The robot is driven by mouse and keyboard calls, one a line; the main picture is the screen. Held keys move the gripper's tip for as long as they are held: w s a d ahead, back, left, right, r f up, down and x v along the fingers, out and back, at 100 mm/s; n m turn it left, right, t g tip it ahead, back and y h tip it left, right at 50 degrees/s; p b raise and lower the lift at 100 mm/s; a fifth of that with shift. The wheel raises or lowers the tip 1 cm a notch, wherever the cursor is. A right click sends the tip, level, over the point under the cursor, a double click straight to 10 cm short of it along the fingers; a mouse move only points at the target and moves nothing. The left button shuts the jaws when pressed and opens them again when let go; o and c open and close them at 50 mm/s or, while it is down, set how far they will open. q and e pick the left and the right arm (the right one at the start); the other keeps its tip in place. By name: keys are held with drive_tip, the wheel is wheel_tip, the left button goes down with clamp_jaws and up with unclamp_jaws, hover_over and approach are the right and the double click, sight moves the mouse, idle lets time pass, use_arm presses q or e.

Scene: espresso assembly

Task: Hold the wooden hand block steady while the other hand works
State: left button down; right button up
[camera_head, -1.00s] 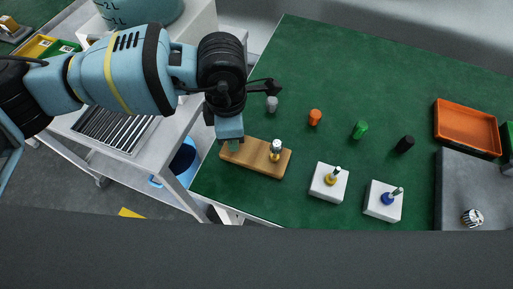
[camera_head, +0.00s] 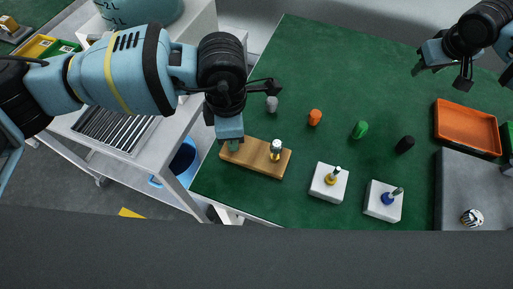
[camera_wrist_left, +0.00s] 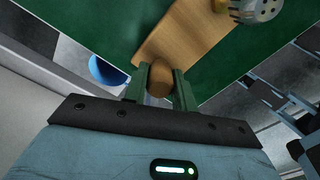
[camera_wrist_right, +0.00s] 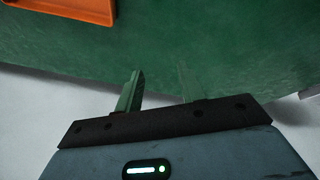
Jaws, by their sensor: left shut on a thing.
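The wooden hand block (camera_head: 268,161) lies at the near left edge of the green table. A silver metal piece with a yellow base (camera_head: 275,148) stands on it. My left gripper (camera_head: 233,145) is at the block's left end. In the left wrist view, its green fingers are shut on a round wooden knob (camera_wrist_left: 160,82) at the block's end. The metal piece shows in part at the top there. My right gripper (camera_head: 440,72) is over the far right of the table, apart from the block. Its fingers are spread with nothing between them.
Grey (camera_head: 271,104), orange (camera_head: 315,117), green (camera_head: 360,129) and black (camera_head: 404,144) pieces stand in a row. Two white blocks with yellow (camera_head: 328,191) and blue (camera_head: 382,208) fittings stand nearer. An orange tray (camera_head: 466,107) and grey mat (camera_head: 456,170) are right. The table's far middle is clear.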

drive_tip(key=s+a+n+g+y, duration=0.1)
drive_tip(key=s+a, duration=0.2)
drive_tip(key=a, duration=0.6)
drive_tip(key=s+a+n+g, duration=0.1)
drive_tip(key=s+a, duration=0.2)
drive_tip(key=a, duration=0.6)
wheel_tip(320, 180, up, 6)
drive_tip(key=n+g, duration=0.1)
drive_tip(key=g, duration=0.2)
hover_over(277, 143)
drive_tip(key=shift+f, duration=5.15)
drive_tip(key=shift+c, duration=0.5)
drive_tip(key=c, duration=0.6)
drive_tip(key=shift+n, duration=2.5)
drive_tip(key=shift+c, duration=0.2)
